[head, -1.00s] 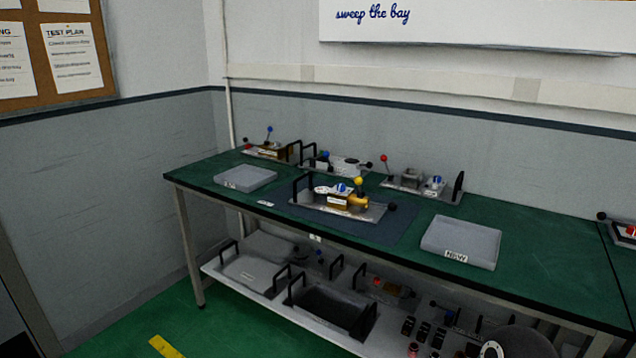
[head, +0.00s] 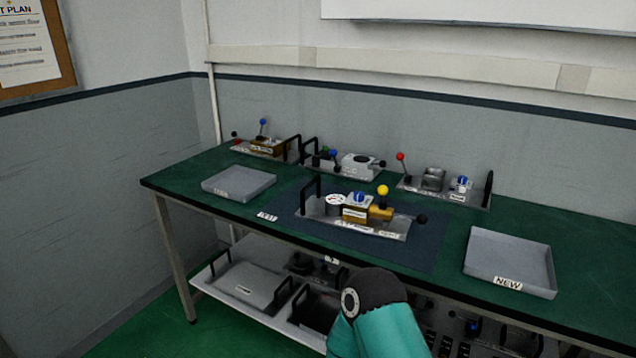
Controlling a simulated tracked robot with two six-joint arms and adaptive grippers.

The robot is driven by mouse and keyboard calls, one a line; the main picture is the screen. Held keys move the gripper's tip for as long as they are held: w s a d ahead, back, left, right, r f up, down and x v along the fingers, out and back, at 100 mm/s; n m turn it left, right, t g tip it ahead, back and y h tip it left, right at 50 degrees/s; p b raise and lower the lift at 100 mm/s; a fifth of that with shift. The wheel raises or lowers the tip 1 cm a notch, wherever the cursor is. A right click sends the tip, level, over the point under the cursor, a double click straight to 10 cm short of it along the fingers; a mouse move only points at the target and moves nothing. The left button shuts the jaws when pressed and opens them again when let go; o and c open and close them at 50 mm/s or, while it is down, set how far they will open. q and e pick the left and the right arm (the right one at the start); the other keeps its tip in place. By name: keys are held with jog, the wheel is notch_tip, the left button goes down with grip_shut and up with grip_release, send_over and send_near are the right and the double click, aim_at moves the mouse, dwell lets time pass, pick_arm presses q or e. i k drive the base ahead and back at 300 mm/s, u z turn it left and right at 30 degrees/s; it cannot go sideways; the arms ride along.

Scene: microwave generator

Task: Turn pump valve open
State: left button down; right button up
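Several small valve and lever units stand on the green workbench (head: 330,245). The middle unit (head: 355,228) sits on a dark mat, with a black handle at its left, a round white gauge (head: 335,203), a blue knob (head: 359,198), a yellow ball-topped part (head: 382,191) and a black ball at its right end. Its labels are too small to read, so I cannot tell which part is the pump valve or how it is set. A dark and teal link of my arm shows at the bottom centre, in front of the lower shelf. Neither gripper is in view.
A grey tray (head: 239,183) lies at the left of the bench and another, labelled NEW (head: 510,262), at the right. More units stand along the back, one with a red-topped lever (head: 401,158). The lower shelf (head: 212,285) holds trays and parts.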

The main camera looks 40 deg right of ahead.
aim_at(358, 196)
jog(key=z, duration=0.3)
jog(key=i, duration=1.05)
jog(key=z, duration=0.7)
jog(key=k, duration=0.85)
jog(key=z, duration=0.15)
jog(key=i, duration=0.85)
jog(key=u, duration=0.05)
